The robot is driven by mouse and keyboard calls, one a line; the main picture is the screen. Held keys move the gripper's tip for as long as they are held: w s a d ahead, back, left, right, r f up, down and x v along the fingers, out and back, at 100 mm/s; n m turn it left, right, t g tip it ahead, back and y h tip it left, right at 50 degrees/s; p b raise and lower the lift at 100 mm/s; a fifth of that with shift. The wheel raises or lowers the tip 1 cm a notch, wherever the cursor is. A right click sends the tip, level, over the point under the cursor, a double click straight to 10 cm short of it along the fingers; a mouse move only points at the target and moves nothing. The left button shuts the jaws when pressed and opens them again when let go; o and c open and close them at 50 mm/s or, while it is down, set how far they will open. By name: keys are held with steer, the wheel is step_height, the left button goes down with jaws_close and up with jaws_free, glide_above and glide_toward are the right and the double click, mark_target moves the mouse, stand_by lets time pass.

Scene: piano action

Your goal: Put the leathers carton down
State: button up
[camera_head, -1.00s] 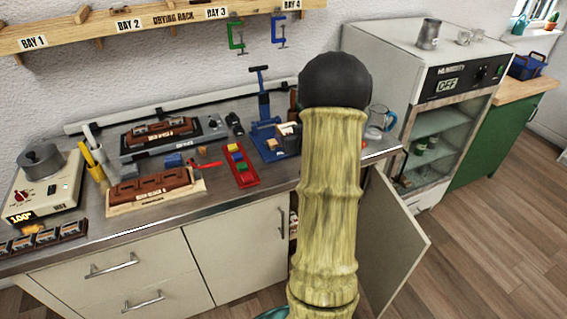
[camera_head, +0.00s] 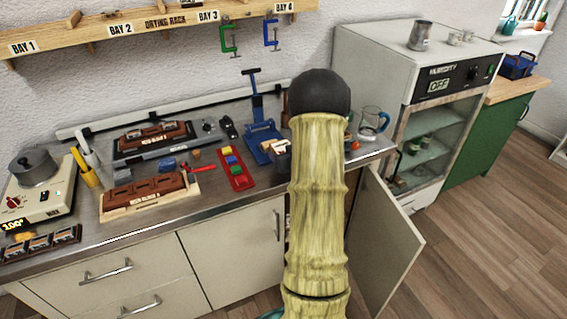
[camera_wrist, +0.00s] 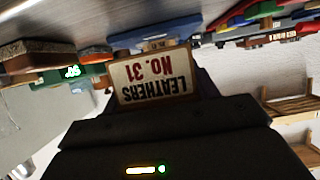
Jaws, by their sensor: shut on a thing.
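The leathers carton (camera_wrist: 154,78) shows in the wrist view, its cream label with red and dark lettering upside down in the picture. My gripper (camera_wrist: 160,104) is shut on it, with the dark gripper body filling the lower part of that view. The worktop (camera_wrist: 60,22) lies along the top of the wrist picture, close to the carton. In the head view my arm hides the gripper. A pale boxy thing (camera_head: 281,147), probably the carton, shows just left of my arm over the blue stand. I cannot tell if it touches anything.
The blue stand (camera_head: 262,139) and a red tray of coloured blocks (camera_head: 237,170) are left of my arm. A glass jug (camera_head: 373,121) stands to its right. An open cabinet door (camera_head: 387,235) juts out below. Free worktop shows near the front edge.

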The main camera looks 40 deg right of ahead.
step_height(320, 180, down, 3)
steer(key=shift+d+f, duration=0.15)
steer(key=shift+f, duration=0.2)
steer(key=shift+f, duration=0.2)
steer(key=o, duration=1)
steer(key=shift+r, duration=0.2)
